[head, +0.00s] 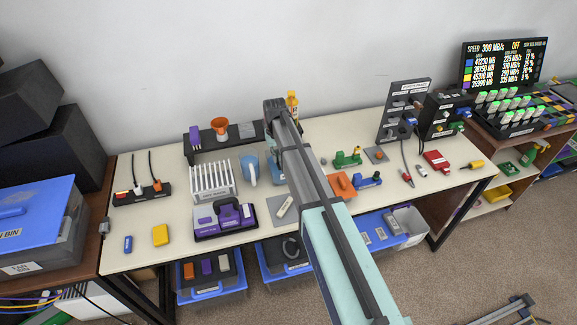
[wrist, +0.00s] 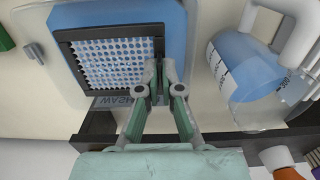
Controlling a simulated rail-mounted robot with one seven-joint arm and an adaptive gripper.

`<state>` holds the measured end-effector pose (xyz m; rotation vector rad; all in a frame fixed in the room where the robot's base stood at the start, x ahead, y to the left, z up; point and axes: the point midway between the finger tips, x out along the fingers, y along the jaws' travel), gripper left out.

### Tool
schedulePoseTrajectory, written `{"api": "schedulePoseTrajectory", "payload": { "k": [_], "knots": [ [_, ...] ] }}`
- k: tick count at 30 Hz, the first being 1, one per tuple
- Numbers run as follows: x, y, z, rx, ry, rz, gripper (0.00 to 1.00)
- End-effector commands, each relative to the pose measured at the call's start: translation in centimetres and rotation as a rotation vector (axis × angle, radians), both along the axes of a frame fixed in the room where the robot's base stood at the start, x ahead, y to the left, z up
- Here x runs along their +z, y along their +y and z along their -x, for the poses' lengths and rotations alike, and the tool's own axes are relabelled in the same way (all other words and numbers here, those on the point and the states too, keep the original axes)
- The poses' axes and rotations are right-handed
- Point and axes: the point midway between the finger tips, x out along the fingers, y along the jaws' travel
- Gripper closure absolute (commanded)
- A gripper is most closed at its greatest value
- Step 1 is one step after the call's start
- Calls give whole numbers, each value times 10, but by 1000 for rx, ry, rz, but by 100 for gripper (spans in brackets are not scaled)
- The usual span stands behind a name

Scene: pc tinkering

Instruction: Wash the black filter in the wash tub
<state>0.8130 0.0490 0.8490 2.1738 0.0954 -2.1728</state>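The black filter (wrist: 68,57) is a square black frame with a perforated mesh, in the wrist view. It lies over the opening of the blue wash tub (wrist: 176,28), whose front label is partly covered. I cannot tell how deep the filter sits. My gripper (wrist: 158,82) has its fingers close together on the filter's lower right edge, with a dark part of it between the tips. In the head view a bit of the blue tub (head: 272,172) shows beside my arm, which hides the filter and my fingertips.
A blue measuring jug (head: 249,172) stands close beside the tub, with a white rack (head: 211,182) farther left. A dark raised shelf (head: 205,144) with an orange funnel (head: 220,126) runs behind. A purple-and-black case (head: 226,221) is in front.

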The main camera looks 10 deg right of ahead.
Motion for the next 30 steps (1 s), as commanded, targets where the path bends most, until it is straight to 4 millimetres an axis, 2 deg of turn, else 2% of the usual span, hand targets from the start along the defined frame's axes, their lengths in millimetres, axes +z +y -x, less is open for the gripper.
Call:
{"api": "schedulePoseTrajectory", "payload": {
  "k": [21, 30],
  "knots": [
    [54, 0, 0, 0, 0, 0, 100],
    [57, 0, 0, 0, 0, 0, 100]
  ]
}}
